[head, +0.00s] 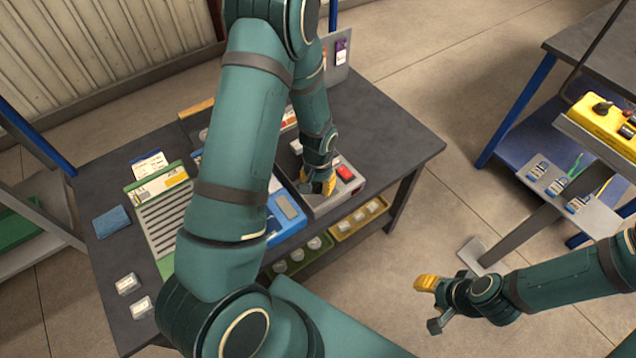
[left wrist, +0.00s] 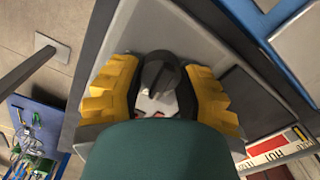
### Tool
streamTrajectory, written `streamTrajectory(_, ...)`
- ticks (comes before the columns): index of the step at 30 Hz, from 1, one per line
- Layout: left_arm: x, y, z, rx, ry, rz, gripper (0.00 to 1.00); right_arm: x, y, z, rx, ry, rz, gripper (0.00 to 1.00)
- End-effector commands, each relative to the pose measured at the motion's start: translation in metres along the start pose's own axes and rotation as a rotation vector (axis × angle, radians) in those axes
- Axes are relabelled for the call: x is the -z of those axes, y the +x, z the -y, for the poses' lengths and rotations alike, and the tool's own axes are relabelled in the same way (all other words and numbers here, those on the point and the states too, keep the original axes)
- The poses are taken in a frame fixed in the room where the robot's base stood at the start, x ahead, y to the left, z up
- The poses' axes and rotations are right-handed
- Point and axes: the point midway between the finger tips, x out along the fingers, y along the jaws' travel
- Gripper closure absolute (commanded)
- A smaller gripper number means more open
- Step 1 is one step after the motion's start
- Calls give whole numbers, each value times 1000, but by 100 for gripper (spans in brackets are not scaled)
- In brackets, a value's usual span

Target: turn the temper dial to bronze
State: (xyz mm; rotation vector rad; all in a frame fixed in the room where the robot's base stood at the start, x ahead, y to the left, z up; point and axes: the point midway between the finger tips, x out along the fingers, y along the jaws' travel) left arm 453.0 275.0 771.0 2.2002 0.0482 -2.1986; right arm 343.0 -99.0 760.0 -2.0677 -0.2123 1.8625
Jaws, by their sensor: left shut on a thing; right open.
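The temper dial appears as a dark knob (left wrist: 158,72) on a grey control box (left wrist: 195,42) in the left wrist view. My left gripper (left wrist: 160,92) has its yellow fingers on both sides of the knob and is shut on it. Red and white marks show below the knob, but I cannot read the setting. In the head view my left gripper (head: 320,187) points down onto the box (head: 352,188), hiding the dial. My right gripper (head: 430,305) is open and empty above the floor at the lower right.
The box stands at the right end of a dark table (head: 395,135), with a red button (head: 345,173) on it. A blue tray (head: 287,222) is beside it. Bins (head: 358,220) hang below the table edge. A yellow control unit (head: 606,122) is far right. Open floor lies between.

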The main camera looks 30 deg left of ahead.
Motion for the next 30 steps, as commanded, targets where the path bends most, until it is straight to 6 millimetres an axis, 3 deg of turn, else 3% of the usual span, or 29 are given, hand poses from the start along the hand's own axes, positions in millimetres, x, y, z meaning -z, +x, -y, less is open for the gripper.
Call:
streamTrajectory(10, -2, 1, 0, -1, 1, 5, 100, 0, 0, 0, 0, 0, 0, 53)
streamTrajectory(11, -2, 1, 0, -1, 1, 6, 52, 0, 0, 0, 0, 0, 0, 53)
streamTrajectory(12, -2, 1, 0, -1, 1, 5, 38, 0, 0, 0, 0, 0, 0, 53)
streamTrajectory(13, -2, 1, 0, -1, 1, 5, 33, 0, 0, 0, 0, 0, 0, 53)
streamTrajectory(23, 0, -1, 0, 0, 0, 1, 33, 0, 0, 0, 0, 0, 0, 53)
streamTrajectory(30, 1, -31, 0, -1, 0, -4, 33, 0, 0, 0, 0, 0, 0, 53)
